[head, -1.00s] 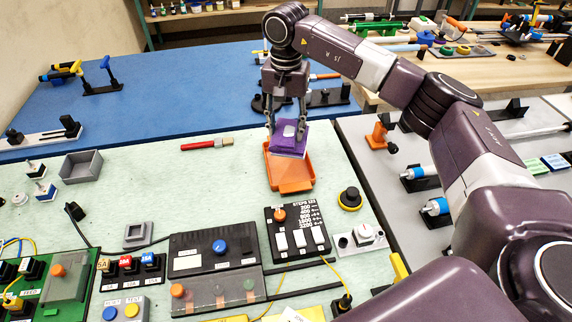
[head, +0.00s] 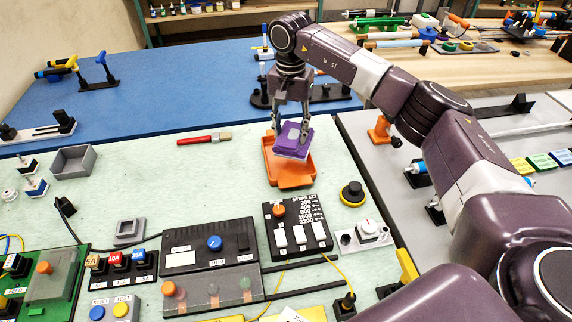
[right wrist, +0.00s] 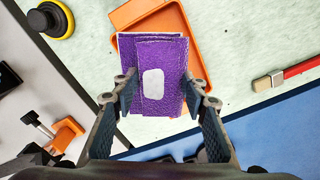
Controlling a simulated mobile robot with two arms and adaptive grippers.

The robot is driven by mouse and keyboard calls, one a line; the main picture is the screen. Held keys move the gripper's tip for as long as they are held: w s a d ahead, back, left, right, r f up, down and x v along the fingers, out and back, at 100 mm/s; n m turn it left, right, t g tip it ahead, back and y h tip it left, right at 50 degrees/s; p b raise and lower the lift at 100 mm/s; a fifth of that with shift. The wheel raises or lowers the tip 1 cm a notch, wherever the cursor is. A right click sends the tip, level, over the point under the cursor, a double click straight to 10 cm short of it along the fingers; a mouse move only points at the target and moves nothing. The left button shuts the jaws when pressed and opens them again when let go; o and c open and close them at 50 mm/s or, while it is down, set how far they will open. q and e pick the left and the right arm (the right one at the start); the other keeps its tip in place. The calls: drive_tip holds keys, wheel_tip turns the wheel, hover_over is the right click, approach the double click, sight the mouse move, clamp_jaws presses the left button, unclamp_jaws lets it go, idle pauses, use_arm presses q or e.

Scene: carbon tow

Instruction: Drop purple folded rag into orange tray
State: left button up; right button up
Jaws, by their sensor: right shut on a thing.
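The purple folded rag (head: 291,144) has a pale patch on it and is held by my right gripper (head: 290,130). In the right wrist view the rag (right wrist: 170,88) sits between the two fingers of the right gripper (right wrist: 160,92), which are shut on its sides. The orange tray (head: 286,182) lies on the pale green mat. In the head view the rag is over the tray's far part and hides some of it. In the right wrist view the tray (right wrist: 126,14) shows behind the rag, partly hidden. My left gripper is not in view.
A red-handled brush (head: 204,139) lies left of the tray. A black switch box (head: 297,227) stands in front of it, and a yellow-black round knob (head: 352,194) to its right. A grey open box (head: 74,162) is at the far left.

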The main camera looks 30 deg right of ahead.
drive_tip(key=o, duration=1.3)
drive_tip(key=shift+c, duration=0.2)
wheel_tip(320, 180, up, 12)
